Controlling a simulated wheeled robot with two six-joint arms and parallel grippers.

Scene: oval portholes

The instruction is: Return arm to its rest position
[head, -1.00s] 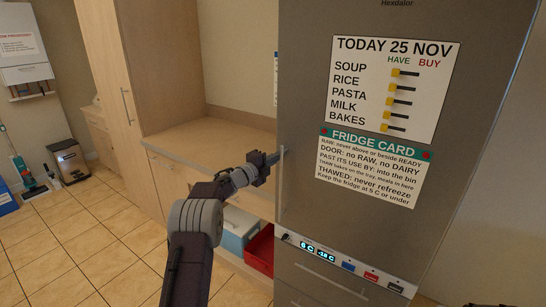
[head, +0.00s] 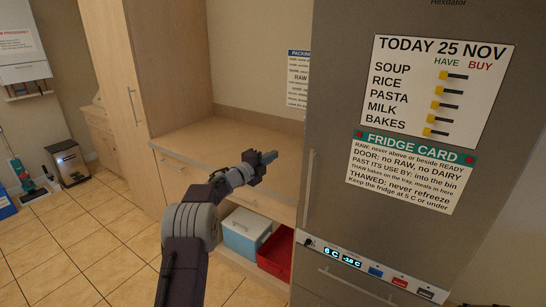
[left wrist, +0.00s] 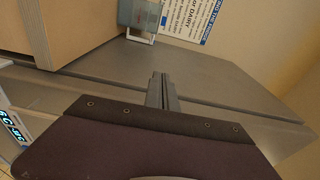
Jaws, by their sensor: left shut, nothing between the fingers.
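My left arm (head: 188,235) comes up from the bottom of the head view and bends right at a grey joint. My left gripper (head: 268,157) is at its end, in front of the worktop's edge and left of the fridge handle, with a gap between them. Its fingers are together and hold nothing. In the left wrist view the closed fingers (left wrist: 162,85) point away over a grey surface. My right gripper is in neither view.
The tall grey fridge (head: 335,200) is at right, its door shut, with a vertical handle (head: 308,190). A wooden worktop (head: 215,140) is behind the gripper. A blue-and-white box (head: 245,232) and a red crate (head: 277,250) are below.

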